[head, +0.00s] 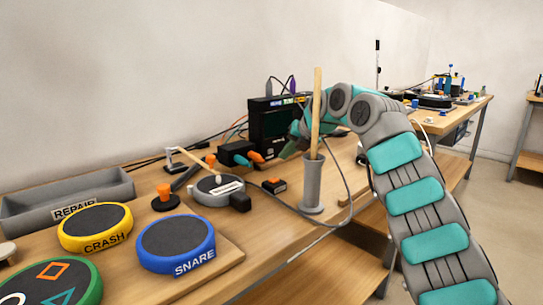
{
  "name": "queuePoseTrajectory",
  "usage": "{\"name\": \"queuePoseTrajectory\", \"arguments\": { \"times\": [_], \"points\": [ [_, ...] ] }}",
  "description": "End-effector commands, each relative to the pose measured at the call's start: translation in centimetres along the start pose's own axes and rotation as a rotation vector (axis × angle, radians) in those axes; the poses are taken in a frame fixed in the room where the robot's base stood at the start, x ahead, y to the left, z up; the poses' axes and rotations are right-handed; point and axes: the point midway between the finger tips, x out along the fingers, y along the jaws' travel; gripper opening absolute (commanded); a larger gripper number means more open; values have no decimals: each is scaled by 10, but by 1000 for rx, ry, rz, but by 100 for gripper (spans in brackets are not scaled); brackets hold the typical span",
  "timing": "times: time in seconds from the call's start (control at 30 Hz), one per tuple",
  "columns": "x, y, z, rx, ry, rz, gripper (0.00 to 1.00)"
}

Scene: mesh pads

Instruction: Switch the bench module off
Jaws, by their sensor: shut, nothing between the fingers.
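A black boxy module (268,121), which looks like the bench module, stands at the back of the wooden bench with cables plugged into its top. My arm reaches over the bench from the right, and its end, my gripper (290,149), is close in front of the module's right side. The gripper is shut and empty. The drumstick and grey holder partly cover the arm's end, and I cannot tell whether the gripper touches the module. A small black box with an orange top (273,186) lies nearer on the bench. No switch on the module can be made out.
A grey holder (312,186) with an upright wooden stick (317,110) stands right of the middle. Round pads, yellow CRASH (95,224), blue SNARE (175,240) and a green-rimmed one (50,285), lie at front left. A grey REPAIR tray (110,184) is behind them. Cables cross the bench.

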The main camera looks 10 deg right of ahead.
Motion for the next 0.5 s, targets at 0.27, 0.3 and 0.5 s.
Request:
{"name": "queuePoseTrajectory", "arguments": {
  "times": [0.27, 0.3, 0.5],
  "points": [
    [-17, -15, -14, -1, -2, -1, 0],
    [-20, -17, -16, 0, -3, 0, 0],
    [-29, -22, -22, -2, -2, -1, 0]
  ]
}}
